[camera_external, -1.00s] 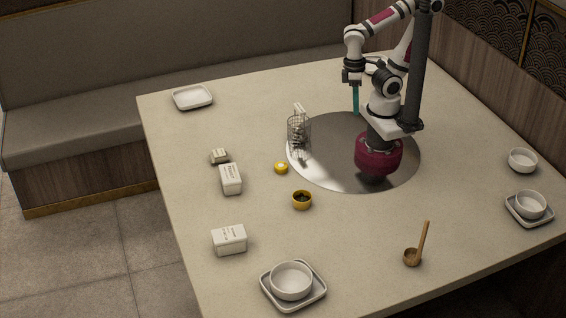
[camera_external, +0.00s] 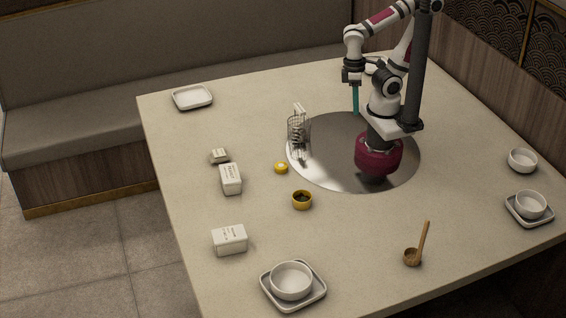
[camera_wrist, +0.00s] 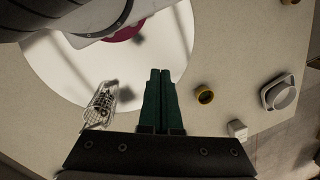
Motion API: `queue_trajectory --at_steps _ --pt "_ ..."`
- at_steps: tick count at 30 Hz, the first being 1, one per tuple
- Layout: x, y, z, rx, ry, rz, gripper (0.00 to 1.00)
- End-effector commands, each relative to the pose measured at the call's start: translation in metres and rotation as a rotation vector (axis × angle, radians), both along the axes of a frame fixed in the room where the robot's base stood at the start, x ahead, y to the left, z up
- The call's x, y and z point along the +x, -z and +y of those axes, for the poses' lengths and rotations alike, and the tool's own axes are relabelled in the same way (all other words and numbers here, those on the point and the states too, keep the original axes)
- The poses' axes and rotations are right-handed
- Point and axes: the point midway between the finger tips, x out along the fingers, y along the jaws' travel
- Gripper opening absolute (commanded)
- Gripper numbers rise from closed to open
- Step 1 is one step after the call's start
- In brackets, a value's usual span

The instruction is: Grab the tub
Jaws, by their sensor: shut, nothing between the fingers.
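My gripper (camera_external: 356,112) hangs over the back part of the round steel disc, its teal fingers pointing down. In the wrist view its fingers (camera_wrist: 163,100) lie together, shut and empty. No single object is plainly the tub. White labelled containers stand on the left of the table: a small one (camera_external: 219,156), a middle one (camera_external: 231,179) and a front one (camera_external: 229,240). A yellow cup with dark contents (camera_external: 302,200) and a smaller yellow piece with a pale top (camera_external: 281,168) stand nearer the disc. All are apart from my gripper.
A wire basket (camera_external: 299,133) stands at the disc's left edge, and also shows in the wrist view (camera_wrist: 101,106). A bowl (camera_external: 291,280) sits on a tray in front. A wooden ladle (camera_external: 413,257), white bowls at right and a dish (camera_external: 192,97) stand around.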

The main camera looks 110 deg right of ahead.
Motion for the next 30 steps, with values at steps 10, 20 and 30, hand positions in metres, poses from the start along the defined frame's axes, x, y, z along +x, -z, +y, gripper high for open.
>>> queue_trajectory --at_steps 10,20,30 --pt "0.000 0.000 0.000 0.000 0.000 0.000 0.38" --pt "0.000 0.000 0.000 0.000 0.000 0.000 0.97" --pt "0.041 0.003 0.017 0.031 -0.078 -0.087 1.00"
